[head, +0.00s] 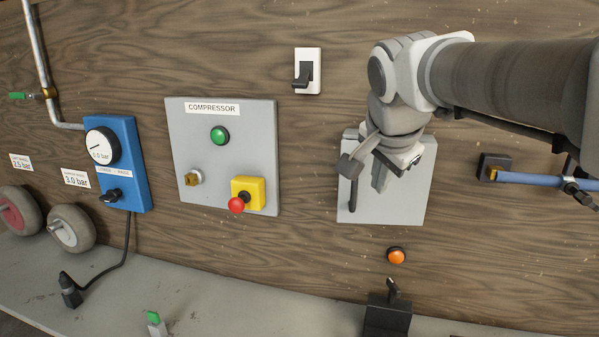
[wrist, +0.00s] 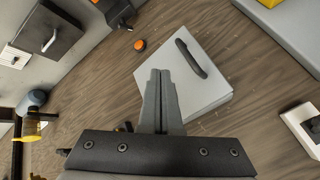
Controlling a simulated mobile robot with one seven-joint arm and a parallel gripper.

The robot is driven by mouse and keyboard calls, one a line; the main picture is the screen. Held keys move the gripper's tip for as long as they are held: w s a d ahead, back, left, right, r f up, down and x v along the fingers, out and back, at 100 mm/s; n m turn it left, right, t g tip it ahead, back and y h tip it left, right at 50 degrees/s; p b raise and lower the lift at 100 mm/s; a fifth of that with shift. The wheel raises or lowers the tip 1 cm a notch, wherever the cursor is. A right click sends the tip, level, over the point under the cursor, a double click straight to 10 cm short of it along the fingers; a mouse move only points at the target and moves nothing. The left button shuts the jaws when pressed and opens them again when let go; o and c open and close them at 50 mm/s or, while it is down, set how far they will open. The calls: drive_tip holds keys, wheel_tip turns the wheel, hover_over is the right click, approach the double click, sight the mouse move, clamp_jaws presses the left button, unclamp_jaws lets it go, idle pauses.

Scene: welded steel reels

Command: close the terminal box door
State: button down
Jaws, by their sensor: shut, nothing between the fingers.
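The terminal box door (head: 408,206) is a light grey panel on the wooden wall, with a black bar handle (head: 353,194) near its left edge. My arm covers its upper middle in the head view. The door (wrist: 208,86) and handle (wrist: 190,58) also show in the wrist view. The door looks nearly flat to the wall; I cannot tell whether a small gap is left. My gripper (head: 379,186) is shut and empty in front of the door, right of the handle.
The compressor panel (head: 222,165) is left of the door, with a red mushroom button (head: 237,205). A wall switch (head: 307,72) is above left. An orange button (head: 397,255) and a black lever box (head: 387,315) are below. A blue hose (head: 535,180) is at the right.

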sight(355, 185)
drive_tip(key=shift+w+a+f+p, duration=0.15)
drive_tip(key=shift+w+f+p, duration=0.1)
drive_tip(key=shift+w+f, duration=0.9)
drive_tip(key=shift+w+a+f+p, duration=0.25)
drive_tip(key=shift+w+f, duration=0.45)
drive_tip(key=shift+w, duration=0.7)
drive_tip(key=shift+w+a+f+p, duration=0.1)
drive_tip(key=shift+w+f+p, duration=0.2)
drive_tip(key=shift+w+f, duration=0.85)
drive_tip(key=shift+w+r, duration=0.15)
drive_tip(key=shift+r, duration=0.05)
drive_tip(key=w, duration=0.1)
drive_tip(key=b, duration=0.1)
drive_tip(key=w+m, duration=0.1)
drive_tip(key=shift+w+a+f+h, duration=0.1)
drive_tip(key=shift+w+a+h, duration=0.2)
drive_tip(key=shift+h, duration=0.1)
drive_tip(key=shift+w, duration=0.45)
drive_tip(key=shift+r, duration=0.2)
